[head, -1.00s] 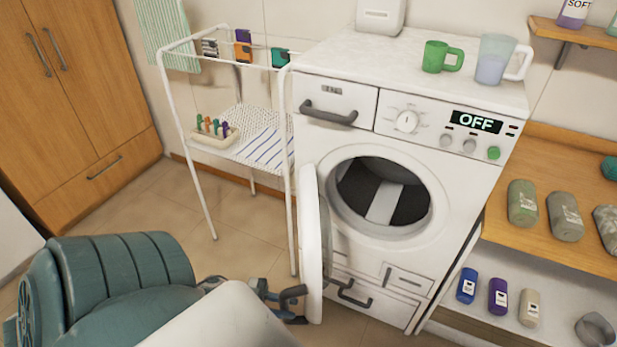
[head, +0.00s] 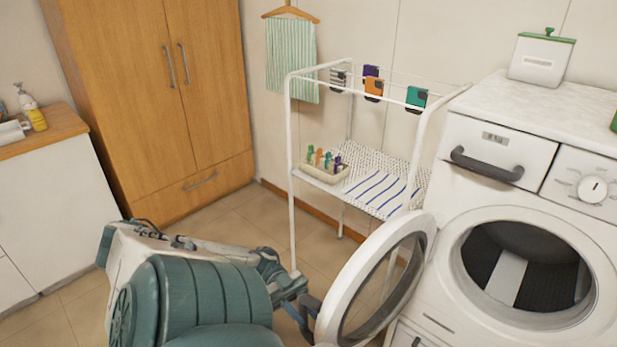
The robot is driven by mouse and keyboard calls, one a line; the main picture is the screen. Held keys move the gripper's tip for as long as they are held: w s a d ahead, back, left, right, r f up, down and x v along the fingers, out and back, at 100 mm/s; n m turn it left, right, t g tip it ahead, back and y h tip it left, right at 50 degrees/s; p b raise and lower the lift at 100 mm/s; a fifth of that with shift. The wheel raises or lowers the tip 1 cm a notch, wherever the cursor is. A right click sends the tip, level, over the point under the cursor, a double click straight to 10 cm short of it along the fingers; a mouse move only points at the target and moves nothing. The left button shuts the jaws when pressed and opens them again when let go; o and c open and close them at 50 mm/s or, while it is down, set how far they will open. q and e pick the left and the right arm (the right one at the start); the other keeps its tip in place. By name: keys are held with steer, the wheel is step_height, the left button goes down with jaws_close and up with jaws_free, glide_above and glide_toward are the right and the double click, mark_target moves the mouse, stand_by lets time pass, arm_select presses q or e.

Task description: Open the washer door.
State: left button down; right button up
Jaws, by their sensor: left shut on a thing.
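The washer (head: 560,205) is white, at the right edge of the head view. Its round door (head: 418,245), a white ring with a clear window, stands swung out to the left, well away from the dark drum opening (head: 520,268). My left gripper (head: 303,310) is at the door's outer left edge, shut on the dark door handle (head: 310,328). The exact finger contact is small and partly hidden. The bottom of the door is cut off by the frame. My right gripper is not in view.
A white drying rack (head: 290,160) with pegs and cloth stands behind the door, close to its upper edge. A wooden wardrobe (head: 150,90) and a white cabinet (head: 50,200) are at the left. Tiled floor (head: 225,225) is free between them.

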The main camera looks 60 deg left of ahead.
arm_select(q)
steer(key=shift+a+f, duration=0.1)
steer(key=shift+a, duration=0.2)
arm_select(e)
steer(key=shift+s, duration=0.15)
arm_select(q)
steer(key=c, duration=1.4)
jaws_free()
steer(key=shift+o, duration=0.6)
steer(key=s+a+b, duration=0.1)
steer(key=a+b, duration=0.2)
steer(key=a, duration=0.7)
steer(key=shift+s+a, duration=0.35)
steer(key=shift+a, duration=0.05)
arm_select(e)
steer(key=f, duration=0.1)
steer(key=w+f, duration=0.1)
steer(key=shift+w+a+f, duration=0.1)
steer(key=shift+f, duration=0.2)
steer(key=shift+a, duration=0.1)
